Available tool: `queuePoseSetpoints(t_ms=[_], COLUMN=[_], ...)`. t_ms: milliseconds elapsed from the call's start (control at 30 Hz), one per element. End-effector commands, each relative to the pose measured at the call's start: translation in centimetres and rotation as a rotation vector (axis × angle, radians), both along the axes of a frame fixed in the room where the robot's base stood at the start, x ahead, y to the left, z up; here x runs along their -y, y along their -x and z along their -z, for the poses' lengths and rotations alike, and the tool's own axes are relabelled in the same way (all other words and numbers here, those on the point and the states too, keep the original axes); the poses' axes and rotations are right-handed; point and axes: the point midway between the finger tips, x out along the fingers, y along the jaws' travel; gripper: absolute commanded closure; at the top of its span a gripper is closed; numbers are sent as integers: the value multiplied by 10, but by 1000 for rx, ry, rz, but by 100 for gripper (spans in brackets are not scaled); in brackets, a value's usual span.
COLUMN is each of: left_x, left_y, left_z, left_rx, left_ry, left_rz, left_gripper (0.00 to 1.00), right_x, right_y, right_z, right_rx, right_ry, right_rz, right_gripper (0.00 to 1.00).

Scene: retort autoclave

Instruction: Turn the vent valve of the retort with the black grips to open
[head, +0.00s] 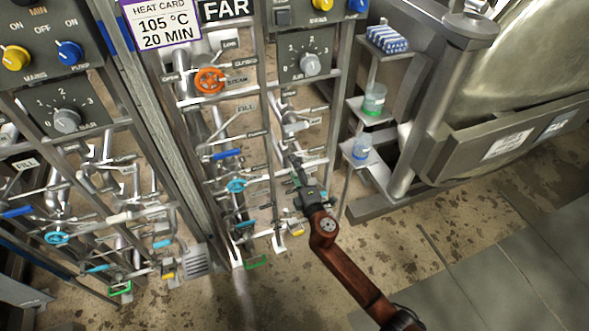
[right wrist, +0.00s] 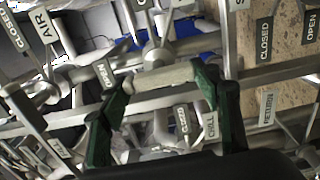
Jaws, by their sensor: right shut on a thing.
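My right gripper (head: 298,178) is at the pipe rack below the FAR sign (head: 226,8), its arm coming up from the lower right. In the right wrist view its green fingers (right wrist: 163,76) are closed on a pale lever handle (right wrist: 165,75), one finger at each end. The handle lies nearly level in that view, in front of pipes. OPEN and CLOSED tags stand nearby, but I cannot tell which belong to this lever. The gripper hides the handle in the head view. I cannot make out a vent label or black grips. My left gripper is out of view.
An orange handwheel (head: 210,80) and a light-blue handwheel (head: 236,186) stick out left of my right gripper. A similar rack with a blue handwheel (head: 57,238) stands further left. Floor at lower right is clear.

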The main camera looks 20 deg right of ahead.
Motion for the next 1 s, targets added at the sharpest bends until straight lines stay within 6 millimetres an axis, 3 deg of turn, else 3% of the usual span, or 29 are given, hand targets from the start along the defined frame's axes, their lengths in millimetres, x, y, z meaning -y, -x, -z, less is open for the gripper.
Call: queuePoseSetpoints(t_ms=[100, 133, 367, 733, 1000], left_x=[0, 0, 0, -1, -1], left_y=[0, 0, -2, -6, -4], left_z=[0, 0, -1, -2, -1], left_rx=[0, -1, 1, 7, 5], left_ry=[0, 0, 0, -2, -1], left_rz=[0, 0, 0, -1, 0], left_gripper=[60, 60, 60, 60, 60], right_x=[-1, -1, 0, 0, 2], right_y=[0, 0, 0, 6, 54], right_z=[2, 2, 1, 1, 2], right_rx=[-2, -2, -1, -1, -2], right_ry=[5, 5, 2, 1, 0], right_rz=[-1, -1, -1, -1, -1], right_gripper=[67, 41, 25, 25, 25])
